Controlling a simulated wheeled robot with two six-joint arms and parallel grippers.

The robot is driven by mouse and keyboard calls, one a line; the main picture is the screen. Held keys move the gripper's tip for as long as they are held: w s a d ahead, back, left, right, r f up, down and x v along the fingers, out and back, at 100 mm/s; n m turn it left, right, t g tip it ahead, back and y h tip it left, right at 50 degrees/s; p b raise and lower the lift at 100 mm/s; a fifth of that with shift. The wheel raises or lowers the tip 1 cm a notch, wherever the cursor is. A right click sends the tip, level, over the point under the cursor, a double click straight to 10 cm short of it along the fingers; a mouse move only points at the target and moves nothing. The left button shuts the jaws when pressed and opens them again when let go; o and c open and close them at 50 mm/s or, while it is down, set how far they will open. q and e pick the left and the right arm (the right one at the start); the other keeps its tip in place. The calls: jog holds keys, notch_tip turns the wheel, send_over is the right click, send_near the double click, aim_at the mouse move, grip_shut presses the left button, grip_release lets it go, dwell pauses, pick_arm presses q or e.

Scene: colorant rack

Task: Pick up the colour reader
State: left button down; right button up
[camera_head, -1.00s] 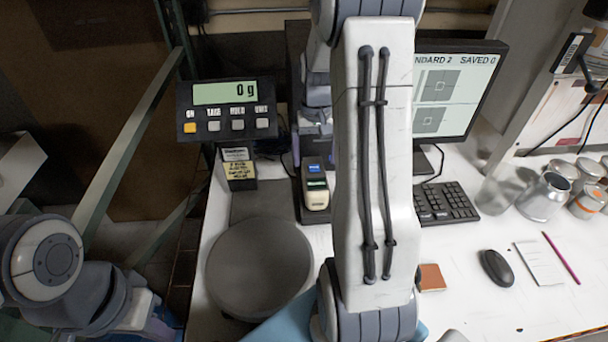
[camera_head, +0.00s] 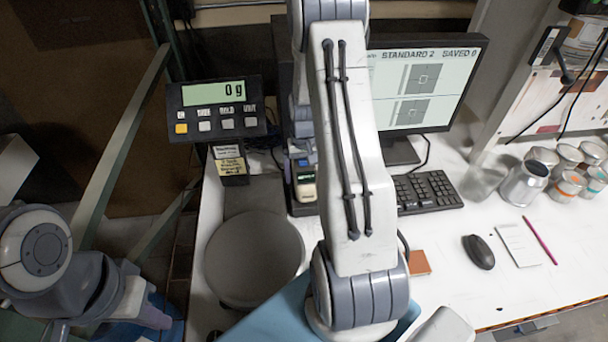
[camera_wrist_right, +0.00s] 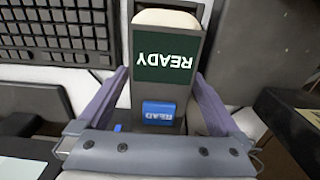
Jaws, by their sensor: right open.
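The colour reader (camera_head: 305,182) stands on the desk behind the round scale pan, partly covered by my right gripper and arm. In the right wrist view the reader (camera_wrist_right: 167,95) shows a dark green READY screen, upside down, and a blue READ button. Its end is cream coloured. My right gripper (camera_wrist_right: 161,78) is open, with one purple finger on each side of the grey body. Contact cannot be made out. My left gripper (camera_head: 112,322) is low at the left edge, away from the reader; its fingers are unclear.
The round scale pan (camera_head: 254,260) is in front of the reader. The scale display (camera_head: 215,108) reads 0 g. A monitor (camera_head: 425,85), keyboard (camera_head: 426,191) and mouse (camera_head: 479,251) are to the right. Several metal cans (camera_head: 523,184) stand at the far right.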

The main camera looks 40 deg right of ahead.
grip_shut()
